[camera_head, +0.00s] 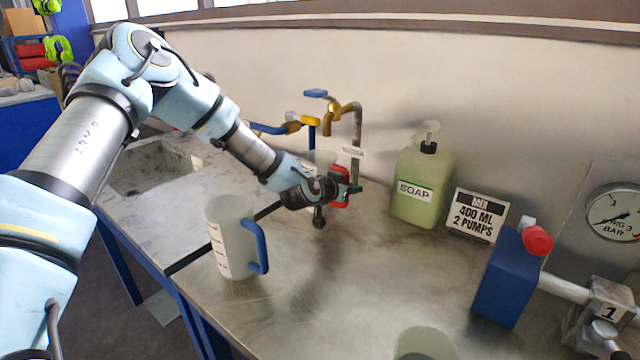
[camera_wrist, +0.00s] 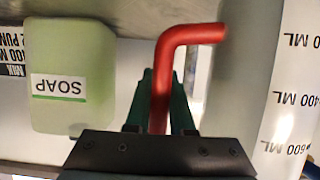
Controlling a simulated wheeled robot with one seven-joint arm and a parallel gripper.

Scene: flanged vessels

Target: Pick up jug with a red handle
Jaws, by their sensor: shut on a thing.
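The jug with the red handle is translucent; in the camera_wrist view its body (camera_wrist: 242,85) fills the right side, with dark ML marks. Its red handle (camera_wrist: 162,85) runs between the two dark green fingers of my gripper (camera_wrist: 166,100). My gripper is shut on this handle. In the camera_head view my gripper (camera_head: 346,188) is at the back of the counter, with the red handle (camera_head: 340,202) at its fingers. The jug's body (camera_head: 322,158) is mostly hidden behind my wrist there. I cannot tell whether its base touches the counter.
A jug with a blue handle (camera_head: 230,238) stands nearer, left of centre. A green soap bottle (camera_head: 424,180) and a sign (camera_head: 476,215) stand right of my gripper. Taps (camera_head: 355,125) are behind. A blue container (camera_head: 508,280) stands right. The middle counter (camera_head: 350,280) is clear.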

